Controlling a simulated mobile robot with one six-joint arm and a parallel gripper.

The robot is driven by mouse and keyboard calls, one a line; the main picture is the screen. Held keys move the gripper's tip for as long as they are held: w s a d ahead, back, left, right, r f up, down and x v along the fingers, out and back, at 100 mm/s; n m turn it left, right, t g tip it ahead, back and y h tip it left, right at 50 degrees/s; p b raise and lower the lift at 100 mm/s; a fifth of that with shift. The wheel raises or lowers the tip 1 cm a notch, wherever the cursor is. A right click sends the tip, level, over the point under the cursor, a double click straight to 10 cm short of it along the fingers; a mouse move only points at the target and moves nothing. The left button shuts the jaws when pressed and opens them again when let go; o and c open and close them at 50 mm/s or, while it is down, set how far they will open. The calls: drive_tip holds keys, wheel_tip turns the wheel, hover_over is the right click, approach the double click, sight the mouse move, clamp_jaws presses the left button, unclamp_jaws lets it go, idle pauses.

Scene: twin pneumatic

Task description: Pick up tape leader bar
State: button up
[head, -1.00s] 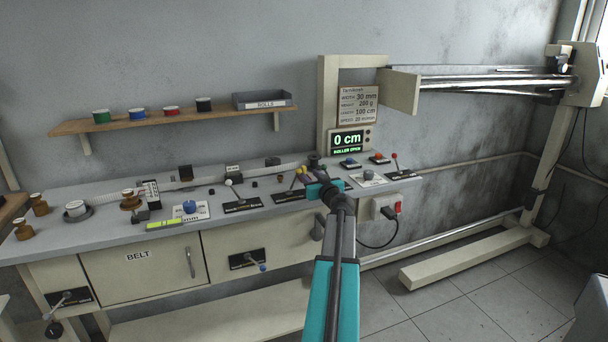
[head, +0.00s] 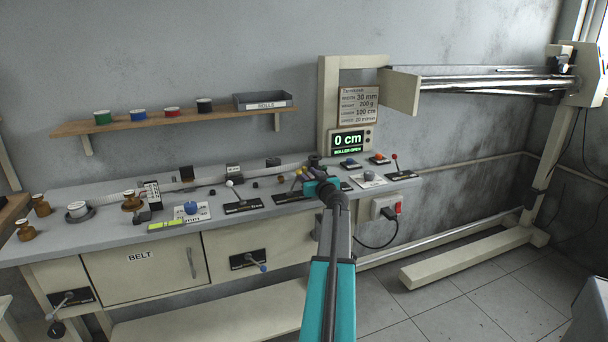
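I cannot single out the tape leader bar with certainty. A pale strip (head: 215,179) runs along the back of the bench with dark blocks on it, left of my gripper.
A display (head: 349,141) reads "0 cm" and "ROLLER OPEN". A shelf (head: 170,121) holds coloured rolls and a grey tray (head: 262,101). A long roller frame (head: 480,82) extends right.

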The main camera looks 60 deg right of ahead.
drive_tip(key=shift+x, duration=1.05)
clamp_jaws()
